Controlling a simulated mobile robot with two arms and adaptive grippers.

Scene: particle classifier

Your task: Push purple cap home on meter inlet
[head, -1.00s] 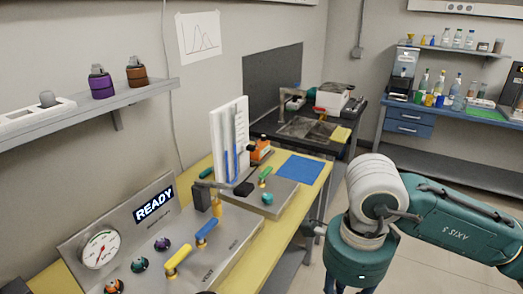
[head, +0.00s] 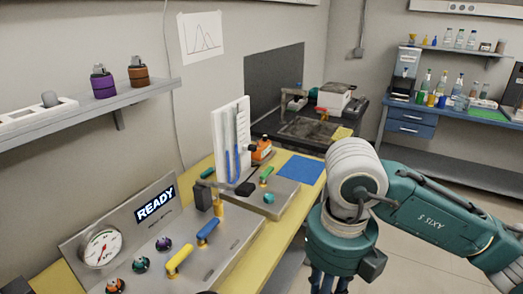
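A small purple cap-like knob (head: 163,243) sits on the sloping grey panel (head: 214,262), in a row with a teal one and an orange one. I cannot tell whether it is the task's cap, or how fully it is seated. A white upright board with blue tubes (head: 231,145) stands behind the panel. No part is clearly recognisable as the meter inlet. My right gripper (head: 341,284) shows only its upper part at the bottom edge, right of the bench. Its fingertips are cut off, so its opening and any held thing are hidden. My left gripper is not in view.
A round gauge (head: 101,246) and a READY display (head: 155,204) are on the panel. Yellow (head: 179,260) and blue (head: 208,231) handles stick up from it. Purple (head: 103,82) and brown (head: 138,72) containers stand on the wall shelf. A blue mat (head: 300,169) lies clear on the bench.

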